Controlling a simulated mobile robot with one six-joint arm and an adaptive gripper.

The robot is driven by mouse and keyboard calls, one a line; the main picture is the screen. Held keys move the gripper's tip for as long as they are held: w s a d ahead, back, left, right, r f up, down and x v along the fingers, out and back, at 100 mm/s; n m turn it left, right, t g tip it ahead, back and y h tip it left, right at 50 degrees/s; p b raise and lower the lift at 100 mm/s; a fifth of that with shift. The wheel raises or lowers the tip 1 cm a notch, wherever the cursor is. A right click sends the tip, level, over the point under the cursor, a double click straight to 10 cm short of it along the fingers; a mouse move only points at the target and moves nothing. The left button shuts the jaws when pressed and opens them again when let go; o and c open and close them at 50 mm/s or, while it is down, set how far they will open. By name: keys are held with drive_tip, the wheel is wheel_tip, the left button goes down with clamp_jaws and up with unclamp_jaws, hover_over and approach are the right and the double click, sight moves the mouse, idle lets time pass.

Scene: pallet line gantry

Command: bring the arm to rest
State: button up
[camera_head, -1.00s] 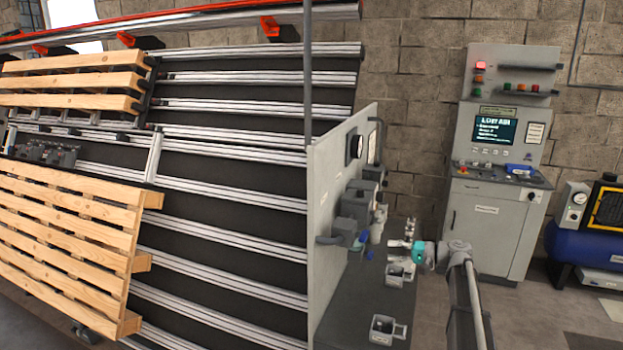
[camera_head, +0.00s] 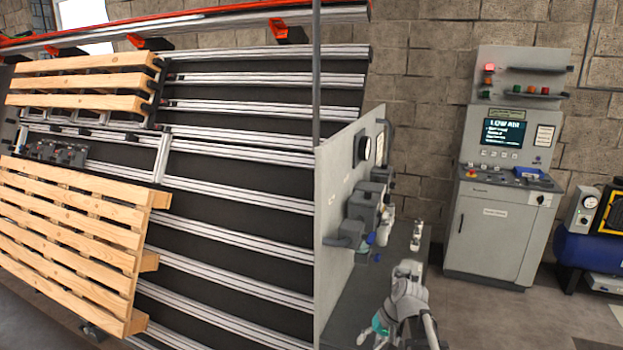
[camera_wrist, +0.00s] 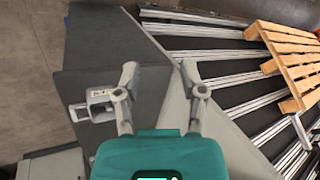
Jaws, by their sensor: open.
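My gripper (camera_wrist: 158,78) is open, with its two grey fingers apart and nothing between them in the wrist view. It points down over the dark bench top (camera_wrist: 75,40). In the head view my arm reaches low over the bench, and the teal wrist part shows near the bottom edge; the fingers there are too small to read.
A grey upright panel (camera_head: 345,180) with boxes and a gauge borders the bench on the left. Left of it are a rail rack (camera_head: 240,235) and wooden pallets (camera_head: 75,215). A control cabinet (camera_head: 490,235) stands behind right, beside a blue compressor (camera_head: 590,250). Open floor lies between.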

drive_tip(key=s+d+f+n+h, duration=0.1)
drive_tip(key=s+h, duration=0.4)
drive_tip(key=s, duration=0.3)
drive_tip(key=shift+s+d+f+g, duration=0.3)
drive_tip(key=shift+s+f, duration=0.05)
drive_tip(key=shift+f, duration=0.05)
drive_tip(key=shift+s, duration=0.1)
idle(0.9)
